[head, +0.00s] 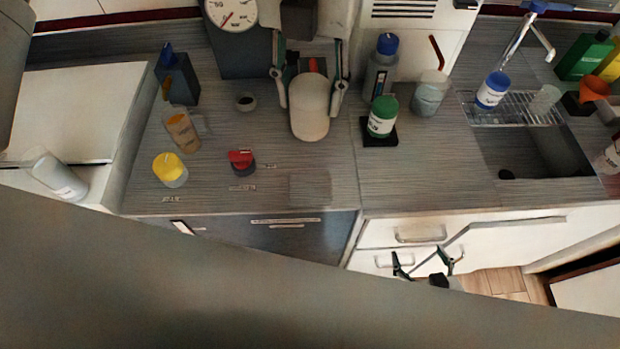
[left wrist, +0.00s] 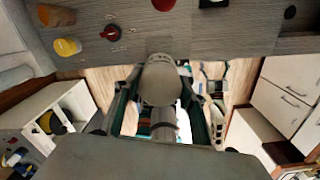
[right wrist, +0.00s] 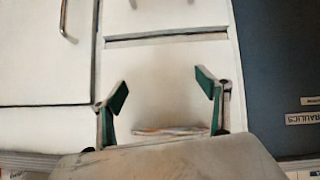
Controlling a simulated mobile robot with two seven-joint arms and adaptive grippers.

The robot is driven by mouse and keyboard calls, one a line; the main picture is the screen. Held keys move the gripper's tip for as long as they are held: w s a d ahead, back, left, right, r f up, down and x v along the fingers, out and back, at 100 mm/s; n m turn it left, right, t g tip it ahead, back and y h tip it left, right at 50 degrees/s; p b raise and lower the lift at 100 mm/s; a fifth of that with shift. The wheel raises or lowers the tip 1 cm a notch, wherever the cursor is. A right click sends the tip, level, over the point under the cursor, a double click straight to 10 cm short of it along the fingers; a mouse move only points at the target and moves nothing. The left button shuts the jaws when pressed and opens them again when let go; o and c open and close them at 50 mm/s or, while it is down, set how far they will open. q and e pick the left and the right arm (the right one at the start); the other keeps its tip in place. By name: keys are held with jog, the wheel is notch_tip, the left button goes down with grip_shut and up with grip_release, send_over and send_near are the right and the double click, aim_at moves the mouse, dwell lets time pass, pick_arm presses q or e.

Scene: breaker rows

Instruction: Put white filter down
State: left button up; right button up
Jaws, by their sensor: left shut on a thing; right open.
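The white filter (head: 310,108) is a pale rounded cylinder, held between the fingers of my left gripper (head: 311,88) in the head view. It looks upright over the grey counter, and its exact height is hard to tell. In the left wrist view the filter (left wrist: 161,84) sits between the fingers of the left gripper (left wrist: 160,100). A faint grey square (head: 310,187) on the counter lies in front of it in the head view. My right gripper (head: 430,266) is open and empty in front of the white drawers; it also shows in the right wrist view (right wrist: 163,82).
A yellow-capped jar (head: 170,169) and red knob (head: 242,161) stand left of the grey square. A green-capped jar (head: 382,116), grey blue-capped bottle (head: 381,66) and pale jar (head: 430,93) stand right of the filter. A sink (head: 535,153) lies further right.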

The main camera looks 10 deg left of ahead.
pick_arm(q)
notch_tip(320, 180, down, 19)
jog(key=shift+r+b, duration=0.1)
jog(key=shift+b, duration=1.15)
jog(key=shift+f, duration=0.25)
pick_arm(e)
jog(key=shift+w+a+f+y, duration=0.35)
jog(key=shift+a+f, duration=0.1)
jog(key=shift+a, duration=0.25)
pick_arm(q)
jog(key=o, duration=0.9)
jog(key=shift+f, duration=0.15)
jog(key=shift+o, duration=1.2)
pick_arm(e)
jog(key=shift+w+r, duration=0.1)
jog(key=shift+r, duration=0.15)
